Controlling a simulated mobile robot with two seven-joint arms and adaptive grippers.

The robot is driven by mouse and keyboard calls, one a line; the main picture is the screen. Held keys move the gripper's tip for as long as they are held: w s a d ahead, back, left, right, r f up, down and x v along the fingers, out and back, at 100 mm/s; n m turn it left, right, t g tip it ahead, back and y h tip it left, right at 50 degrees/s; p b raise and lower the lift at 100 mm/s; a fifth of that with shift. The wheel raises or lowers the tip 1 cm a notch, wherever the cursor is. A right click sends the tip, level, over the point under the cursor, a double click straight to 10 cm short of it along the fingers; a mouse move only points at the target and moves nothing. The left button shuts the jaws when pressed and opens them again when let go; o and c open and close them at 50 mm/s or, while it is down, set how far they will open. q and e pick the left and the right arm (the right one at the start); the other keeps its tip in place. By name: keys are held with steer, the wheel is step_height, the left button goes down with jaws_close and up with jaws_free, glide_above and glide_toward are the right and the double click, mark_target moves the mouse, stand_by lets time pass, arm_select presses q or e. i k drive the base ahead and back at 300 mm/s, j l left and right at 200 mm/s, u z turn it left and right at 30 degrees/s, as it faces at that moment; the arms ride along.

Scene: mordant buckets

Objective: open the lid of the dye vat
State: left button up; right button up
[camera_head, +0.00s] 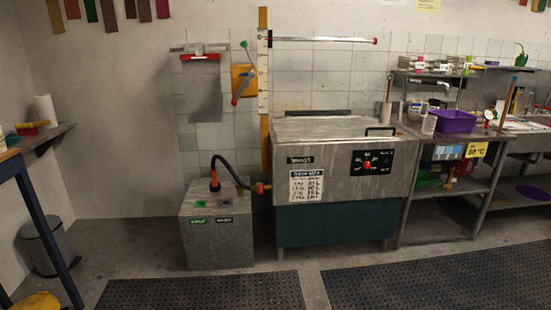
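The dye vat (335,178) is a large grey steel box on a dark teal base, standing against the tiled wall near the middle of the head view. Its flat grey lid (325,128) lies shut on top. A black bar handle (380,130) stands up at the lid's front right. A black control panel with a red knob (367,166) and a white printed sheet are on the vat's front. Neither of my grippers shows in this view.
A grey steel box (217,230) with a dark hose stands left of the vat. A steel shelf table (447,215) with a purple tub (454,121) stands close on its right. Black mats (203,292) lie on the floor in front. The floor before the vat is clear.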

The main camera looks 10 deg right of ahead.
mark_target(298, 126)
steer(key=i+z, duration=0.15)
steer(key=i, duration=0.4)
steer(key=i+j+z, duration=0.1)
steer(key=i, duration=0.45)
steer(key=i+j+z, duration=0.15)
steer(key=i, duration=0.4)
